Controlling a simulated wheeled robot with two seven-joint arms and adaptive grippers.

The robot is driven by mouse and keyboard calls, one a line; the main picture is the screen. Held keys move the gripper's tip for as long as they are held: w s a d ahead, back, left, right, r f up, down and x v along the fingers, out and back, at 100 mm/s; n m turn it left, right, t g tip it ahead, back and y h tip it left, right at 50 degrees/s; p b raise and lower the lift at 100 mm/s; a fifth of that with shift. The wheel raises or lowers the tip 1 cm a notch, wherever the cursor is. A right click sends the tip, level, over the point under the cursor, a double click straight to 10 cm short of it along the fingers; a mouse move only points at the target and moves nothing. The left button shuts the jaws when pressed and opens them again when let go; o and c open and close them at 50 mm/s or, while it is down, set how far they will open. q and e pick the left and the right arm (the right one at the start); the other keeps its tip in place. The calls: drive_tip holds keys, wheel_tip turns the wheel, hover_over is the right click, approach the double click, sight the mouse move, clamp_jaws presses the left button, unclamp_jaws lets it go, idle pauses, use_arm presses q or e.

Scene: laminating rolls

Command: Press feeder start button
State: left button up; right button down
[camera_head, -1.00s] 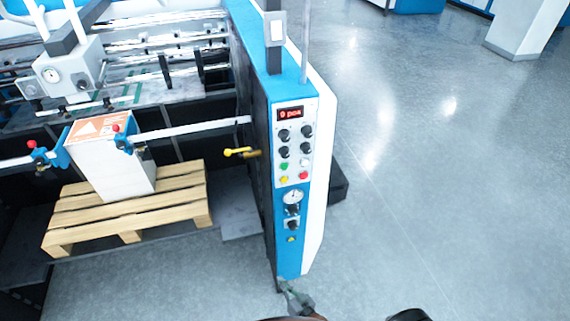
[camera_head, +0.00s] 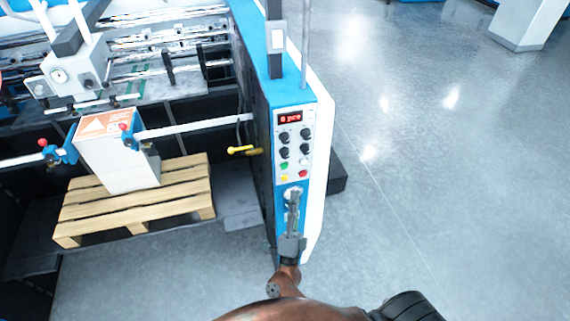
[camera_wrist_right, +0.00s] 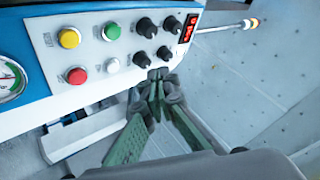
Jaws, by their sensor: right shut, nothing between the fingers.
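The control panel (camera_head: 294,148) is a pale plate on the blue machine column. It carries a green button (camera_head: 284,166), a yellow button (camera_head: 284,178), a white button (camera_head: 304,162) and a red button (camera_head: 303,173). The right wrist view also shows the green button (camera_wrist_right: 112,31), yellow button (camera_wrist_right: 69,38), red button (camera_wrist_right: 77,75) and white button (camera_wrist_right: 112,65). Button labels are too small to read. My right gripper (camera_head: 293,194) is shut and empty, its tips just below the buttons in the head view. In the wrist view its fingertips (camera_wrist_right: 159,76) are near the black knobs. My left gripper is not in view.
Several black knobs (camera_wrist_right: 144,60) and a red display (camera_head: 290,118) share the panel. A pressure gauge (camera_wrist_right: 10,80) sits beside it, partly covered in the head view. A yellow-handled lever (camera_head: 240,150) and a pallet (camera_head: 140,207) with a carton stand left. Floor at right is clear.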

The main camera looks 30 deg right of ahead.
sight(284, 165)
drive_tip(key=shift+d+r, duration=0.1)
drive_tip(key=shift+r, duration=0.05)
drive_tip(key=w+d+b, duration=0.1)
drive_tip(key=w+d, duration=0.1)
drive_tip(key=w, duration=0.6)
drive_tip(key=shift+w+b, duration=0.25)
drive_tip(key=shift+b, duration=0.15)
drive_tip(key=shift+w, duration=0.15)
idle(1.3)
drive_tip(key=shift+w+d, duration=0.1)
drive_tip(key=shift+w, duration=0.15)
drive_tip(key=shift+w+d, duration=0.1)
drive_tip(key=shift+w, duration=0.3)
idle(0.7)
idle(0.4)
drive_tip(key=shift+s+a, duration=0.2)
drive_tip(key=shift+s, duration=0.65)
